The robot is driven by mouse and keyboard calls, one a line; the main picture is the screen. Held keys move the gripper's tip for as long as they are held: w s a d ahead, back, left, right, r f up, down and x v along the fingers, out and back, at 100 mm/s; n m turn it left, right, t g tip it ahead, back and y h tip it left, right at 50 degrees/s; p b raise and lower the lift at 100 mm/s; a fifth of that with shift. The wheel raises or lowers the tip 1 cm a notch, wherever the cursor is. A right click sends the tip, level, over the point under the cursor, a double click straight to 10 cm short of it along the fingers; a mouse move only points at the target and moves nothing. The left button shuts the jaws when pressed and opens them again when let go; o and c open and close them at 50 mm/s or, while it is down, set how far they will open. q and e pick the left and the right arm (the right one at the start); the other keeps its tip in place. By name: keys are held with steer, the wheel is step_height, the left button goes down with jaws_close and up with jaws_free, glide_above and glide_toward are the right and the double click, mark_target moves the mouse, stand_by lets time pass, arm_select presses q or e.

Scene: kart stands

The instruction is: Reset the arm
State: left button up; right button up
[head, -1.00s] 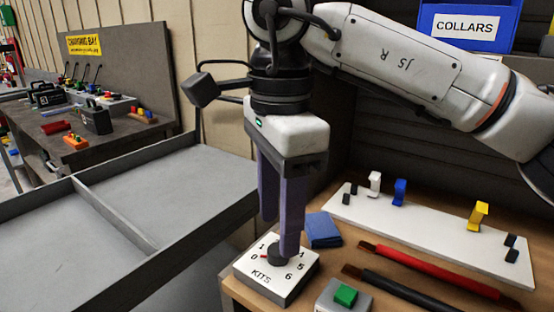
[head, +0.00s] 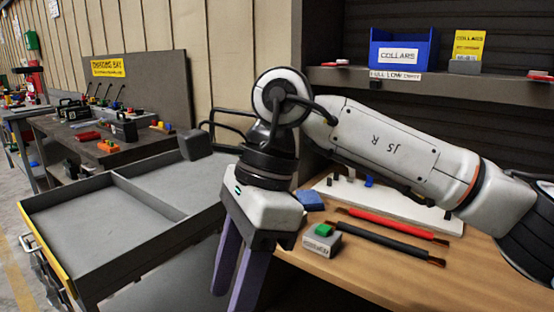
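My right arm comes in from the right across the wooden bench (head: 400,270). Its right gripper (head: 231,288) points down, with two purple fingers apart and nothing seen between them. It hangs off the left front side of the bench, in front of the grey tray cart. The fingertips are near the bottom edge of the picture. The KITS dial box is not visible now. My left gripper is not in view.
A small box with a green button (head: 323,230), a blue block (head: 309,201), a red rod (head: 395,225) and a black rod (head: 385,242) lie on the bench. A white board (head: 420,210) is partly behind my arm. A blue COLLARS bin (head: 402,50) stands on the shelf. The grey tray cart (head: 80,228) is empty at left.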

steer(key=s+a+r+m+g+y+p, duration=0.1)
steer(key=s+a+r+m+g+y, duration=0.1)
steer(key=s+a+m+g+y, duration=0.3)
steer(key=s+a+r+g+y, duration=0.2)
steer(key=s+a+r+y, duration=0.1)
steer(key=a+y, duration=0.35)
steer(key=w+d+m+t+y, duration=0.6)
steer(key=w+m+t+y, duration=0.45)
steer(key=m+t, duration=0.7)
steer(key=w+d+f+m+t+h+p, duration=0.1)
steer(key=w+d+f+m+t+h, duration=0.3)
steer(key=d+f+m+h, duration=0.55)
steer(key=w+d+f+m+t+h+p, duration=0.1)
steer(key=w+d+f+m+t+h, duration=0.35)
steer(key=f+m, duration=0.8)
steer(key=s+d+f+m+g+h, duration=0.4)
steer(key=s+d+f+m, duration=0.2)
steer(key=s+f, duration=0.5)
steer(key=s+d+f+m+g+h, duration=0.4)
steer(key=s+d+f+m, duration=0.2)
steer(key=s+f, duration=0.5)
steer(key=shift+d+f+h, duration=0.3)
steer(key=shift+d+f, duration=0.05)
steer(key=shift+f, duration=0.55)
